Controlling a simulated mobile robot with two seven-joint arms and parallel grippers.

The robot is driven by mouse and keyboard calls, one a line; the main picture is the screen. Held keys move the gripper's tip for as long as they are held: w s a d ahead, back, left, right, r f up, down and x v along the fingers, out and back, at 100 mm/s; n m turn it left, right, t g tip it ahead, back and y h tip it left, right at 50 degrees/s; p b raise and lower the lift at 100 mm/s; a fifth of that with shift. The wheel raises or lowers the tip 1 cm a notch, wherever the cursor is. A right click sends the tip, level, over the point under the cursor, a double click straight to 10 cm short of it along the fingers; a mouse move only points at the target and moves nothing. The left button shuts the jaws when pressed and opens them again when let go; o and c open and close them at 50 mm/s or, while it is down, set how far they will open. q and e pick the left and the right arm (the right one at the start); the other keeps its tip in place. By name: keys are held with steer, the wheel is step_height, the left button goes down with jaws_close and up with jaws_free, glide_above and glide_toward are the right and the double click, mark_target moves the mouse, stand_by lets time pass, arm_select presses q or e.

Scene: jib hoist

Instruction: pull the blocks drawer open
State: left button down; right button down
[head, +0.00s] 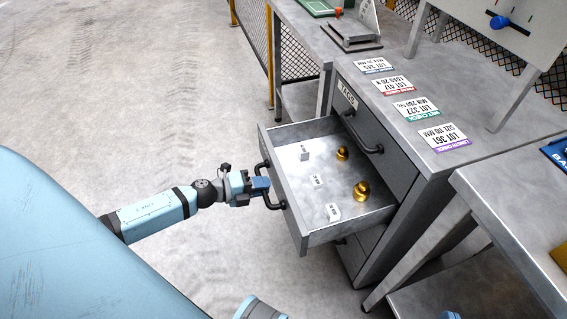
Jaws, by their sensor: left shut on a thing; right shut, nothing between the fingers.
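A grey drawer (311,240) in the cabinet stands well pulled out. Its front faces left and my arm covers part of it. Any label on that front cannot be seen. Inside lie two brass knobbed pieces (361,191), one toward the back and one nearer, and several small white labelled tags (333,212). My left gripper (264,187) is shut on the drawer's dark bar handle (270,200). My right gripper is not in view.
A shut drawer (376,140) with a dark handle and white label sits above the open one. The cabinet top (430,105) carries several lot cards (445,137). A grey table (510,205) stands close at right. Bare floor (150,90) lies at left.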

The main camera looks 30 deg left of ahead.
arm_select(q)
steer(key=shift+f+v, duration=0.2)
steer(key=shift+v, duration=0.65)
steer(key=shift+f+v, duration=0.15)
steer(key=shift+v, duration=0.65)
steer(key=c, duration=1.1)
jaws_free()
steer(key=shift+s, duration=0.1)
steer(key=shift+a, duration=0.1)
steer(key=p+v, duration=0.2)
steer(key=v, duration=1.1)
steer(key=shift+s+a, duration=0.2)
steer(key=shift+s, duration=0.1)
arm_select(e)
steer(key=shift+s+d+f+g+h, duration=0.25)
steer(key=shift+s+d+f+g, duration=0.15)
steer(key=shift+f, duration=0.2)
steer(key=shift+s+d+f+g+h, duration=0.25)
steer(key=shift+d+f+g, duration=0.15)
steer(key=shift+f, duration=0.2)
